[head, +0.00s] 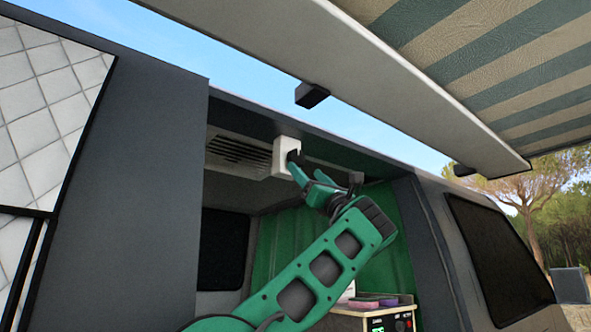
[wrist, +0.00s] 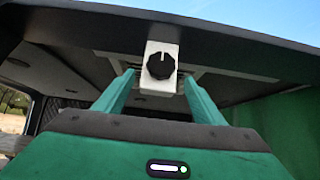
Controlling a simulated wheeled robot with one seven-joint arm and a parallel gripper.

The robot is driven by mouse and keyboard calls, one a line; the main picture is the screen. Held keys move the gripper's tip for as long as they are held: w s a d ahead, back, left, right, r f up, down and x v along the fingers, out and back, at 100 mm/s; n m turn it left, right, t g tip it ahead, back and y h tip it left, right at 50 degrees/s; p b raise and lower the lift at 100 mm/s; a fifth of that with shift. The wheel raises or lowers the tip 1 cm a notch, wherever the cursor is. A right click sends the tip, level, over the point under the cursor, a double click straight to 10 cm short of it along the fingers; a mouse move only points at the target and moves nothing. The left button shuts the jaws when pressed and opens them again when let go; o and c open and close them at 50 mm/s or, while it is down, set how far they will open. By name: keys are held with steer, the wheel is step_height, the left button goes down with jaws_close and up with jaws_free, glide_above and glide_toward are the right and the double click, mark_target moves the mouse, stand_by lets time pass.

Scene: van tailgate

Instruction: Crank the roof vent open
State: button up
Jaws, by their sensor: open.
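The roof vent (head: 240,152) is a pale panel with dark slats in the van's ceiling, just inside the opening. A white box (head: 284,156) hangs at its right end. In the wrist view the white box (wrist: 167,87) carries a round black knob (wrist: 160,65) with a pale pointer mark directed up. My gripper (head: 305,172) is just right of the box in the head view. In the wrist view its two green fingers (wrist: 157,88) are spread, with the box and knob showing between them. The knob appears ahead of the fingertips; I cannot tell whether they touch the box.
The van's roof edge (head: 330,140) runs above my arm. A striped awning (head: 500,65) with a pale rail (head: 340,75) and a black bracket (head: 311,95) overhangs it. A counter (head: 385,309) with small items stands inside, below my arm. A green curtain (head: 270,255) hangs behind.

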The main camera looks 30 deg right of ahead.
mark_target(298, 163)
steer(key=shift+x, duration=3.1)
steer(key=c, duration=1)
steer(key=shift+s+d+r, duration=0.1)
steer(key=shift+s+d, duration=0.1)
steer(key=shift+d, duration=0.3)
steer(key=shift+c, duration=0.2)
steer(key=shift+w+a, duration=0.15)
steer(key=shift+a, duration=0.05)
steer(key=shift+a+m+h, duration=0.2)
steer(key=shift+m+h, duration=0.3)
